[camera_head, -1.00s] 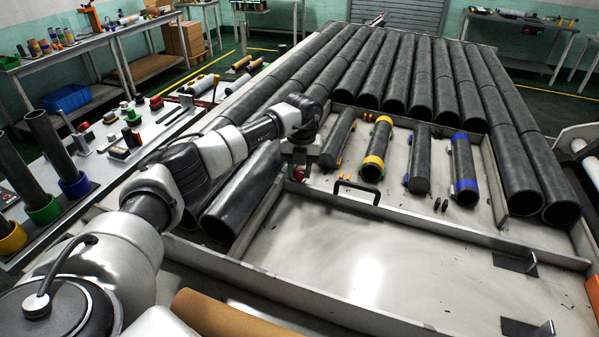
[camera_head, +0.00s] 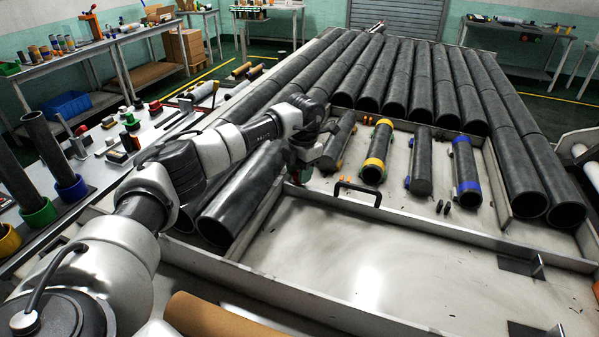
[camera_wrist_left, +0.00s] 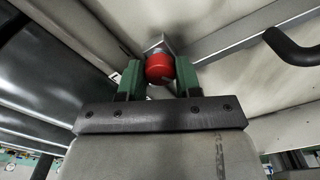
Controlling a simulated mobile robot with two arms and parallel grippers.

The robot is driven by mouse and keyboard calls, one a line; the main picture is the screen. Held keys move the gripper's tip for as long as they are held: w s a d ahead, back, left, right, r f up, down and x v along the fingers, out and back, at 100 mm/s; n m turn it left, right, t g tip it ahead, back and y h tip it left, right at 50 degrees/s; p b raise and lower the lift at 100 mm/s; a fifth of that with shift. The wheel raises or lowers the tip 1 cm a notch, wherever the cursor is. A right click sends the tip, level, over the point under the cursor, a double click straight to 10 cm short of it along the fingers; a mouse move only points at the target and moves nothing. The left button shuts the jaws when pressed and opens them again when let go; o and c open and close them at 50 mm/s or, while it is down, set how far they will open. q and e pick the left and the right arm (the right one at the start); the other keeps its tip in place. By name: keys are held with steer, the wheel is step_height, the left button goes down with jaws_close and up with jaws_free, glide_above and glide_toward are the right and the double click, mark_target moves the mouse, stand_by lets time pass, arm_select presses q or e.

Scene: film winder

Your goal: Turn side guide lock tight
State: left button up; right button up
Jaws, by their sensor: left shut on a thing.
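The side guide lock (camera_wrist_left: 159,67) is a round red knob in front of a metal bracket in the left wrist view. My left gripper (camera_wrist_left: 160,78) has its two green fingers on either side of the knob, closed on it. In the head view the left gripper (camera_head: 298,172) is low at the corner where the metal rails meet, left of the black handle. The knob is mostly hidden there by the gripper and wrist. My right gripper is not in view.
A black handle (camera_head: 358,192) stands on the cross rail (camera_head: 440,225) close to the right of my gripper. Dark tubes (camera_head: 243,195) lie just left of it. Tubes with a yellow ring (camera_head: 374,165) and blue rings (camera_head: 468,186) lie behind the rail. The front metal surface (camera_head: 380,265) is clear.

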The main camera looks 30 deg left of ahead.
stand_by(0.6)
arm_select(q)
steer(key=o, duration=0.9)
steer(key=shift+r, duration=0.1)
steer(key=shift+o, duration=0.2)
steer(key=shift+d, duration=0.1)
steer(key=shift+r, duration=0.1)
steer(key=shift+w+r+p, duration=0.1)
steer(key=shift+r+p, duration=0.3)
steer(key=shift+r, duration=0.05)
step_height(320, 180, up, 6)
steer(key=p, duration=0.4)
steer(key=shift+d+r+p, duration=0.15)
steer(key=shift+r+p, duration=0.05)
steer(key=shift+p, duration=0.2)
steer(key=shift+w+d+r, duration=0.15)
steer(key=shift+d+r, duration=0.05)
steer(key=shift+r, duration=0.05)
steer(key=shift+f+m, duration=0.1)
steer(key=shift+m, duration=0.2)
